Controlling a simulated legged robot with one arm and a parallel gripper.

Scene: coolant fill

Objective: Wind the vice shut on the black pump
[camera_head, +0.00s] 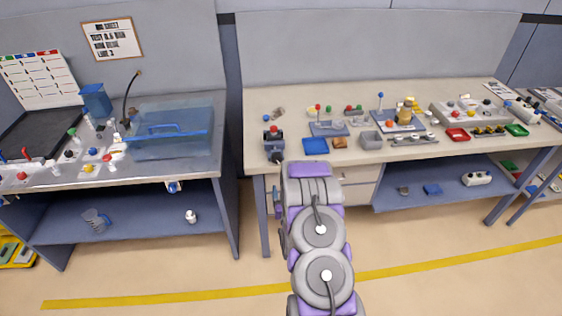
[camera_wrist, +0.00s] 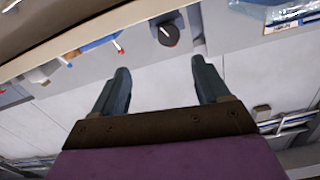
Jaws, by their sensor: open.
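A small dark device (camera_head: 273,136) with a red top stands at the left front corner of the right-hand bench; it looks like the vice with the black pump, but the two are too small to separate. A dark part (camera_head: 276,157) projects from its front at the bench edge, perhaps the handle. My arm reaches up to just right of it, and my gripper is not clear in the head view. In the wrist view my gripper (camera_wrist: 162,88) is open, with nothing between its two dark blue fingers. A black round knob (camera_wrist: 168,36) with a white mark lies beyond the fingertips.
A left-hand bench carries a clear blue box (camera_head: 172,146). Floor between the benches is clear. The wrist view shows a red-tipped rod (camera_wrist: 119,47).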

